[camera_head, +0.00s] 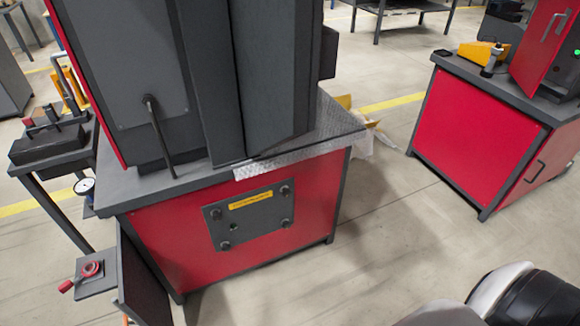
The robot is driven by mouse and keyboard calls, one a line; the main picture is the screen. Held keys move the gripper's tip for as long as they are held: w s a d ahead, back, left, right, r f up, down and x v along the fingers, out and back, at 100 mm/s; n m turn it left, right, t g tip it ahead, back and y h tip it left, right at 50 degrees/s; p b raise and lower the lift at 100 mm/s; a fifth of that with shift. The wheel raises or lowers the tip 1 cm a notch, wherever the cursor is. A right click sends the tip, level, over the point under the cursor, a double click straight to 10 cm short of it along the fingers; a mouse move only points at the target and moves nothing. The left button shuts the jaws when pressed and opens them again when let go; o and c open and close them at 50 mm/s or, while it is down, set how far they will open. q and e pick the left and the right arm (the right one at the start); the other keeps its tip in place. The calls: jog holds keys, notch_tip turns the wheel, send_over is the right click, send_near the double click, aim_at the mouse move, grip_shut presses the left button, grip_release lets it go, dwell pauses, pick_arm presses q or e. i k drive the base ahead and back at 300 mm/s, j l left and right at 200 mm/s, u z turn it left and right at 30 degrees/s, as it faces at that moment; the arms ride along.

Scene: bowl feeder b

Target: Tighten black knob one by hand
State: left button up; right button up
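A dark grey plate (252,229) is on the red front of the machine's base. Small black knobs sit near its corners: an upper left knob (216,213), an upper right knob (284,189), a lower left knob (225,246) and a lower right one (285,222). I cannot tell which is knob one, nor how tight any of them is. A yellow label (250,200) with unreadable text lies across the plate's upper part. Neither of my grippers shows; only white and black parts, likely mine, show at the bottom right.
The red and grey machine (135,70) fills the upper left. A side table (60,165) stands left of it, and a low shelf with a red-handled item (92,268) is below. Another red cabinet (480,130) stands right. The floor (370,240) between the cabinets is clear.

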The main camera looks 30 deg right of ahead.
aim_at(285, 192)
jog(key=i+l, duration=0.15)
jog(key=l, duration=0.25)
jog(key=i+l+u, duration=0.1)
jog(key=l, duration=0.3)
jog(key=i+l, duration=0.2)
jog(key=l, duration=0.25)
jog(key=i+l+u, duration=0.15)
jog(key=l, duration=0.25)
jog(key=i+l, duration=0.1)
jog(key=l, duration=0.3)
jog(key=i+l+u, duration=0.1)
jog(key=l, duration=0.35)
